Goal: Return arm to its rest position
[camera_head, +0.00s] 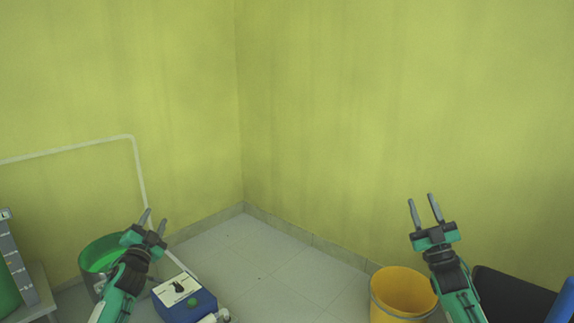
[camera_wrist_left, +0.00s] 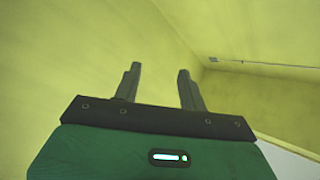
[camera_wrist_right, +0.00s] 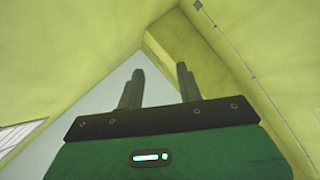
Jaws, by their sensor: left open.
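My left gripper (camera_head: 154,219) is raised at the lower left of the head view, in front of a green bucket. Its two fingers stand apart with nothing between them; the left wrist view shows the same gap (camera_wrist_left: 157,84), with only yellow wall behind. My right gripper (camera_head: 422,200) is raised at the lower right, above an orange-yellow bucket. Its fingers are also apart and empty, and the right wrist view shows the gap between them (camera_wrist_right: 160,80). Both grippers point upward, and neither touches anything that I can see.
The green bucket (camera_head: 98,252) and a blue box with a white top (camera_head: 203,304) are by my left arm. The yellow bucket (camera_head: 388,287) and a black object (camera_head: 512,298) are by my right arm. A white pipe (camera_head: 70,150) runs along the left wall. The middle floor (camera_head: 270,262) is clear.

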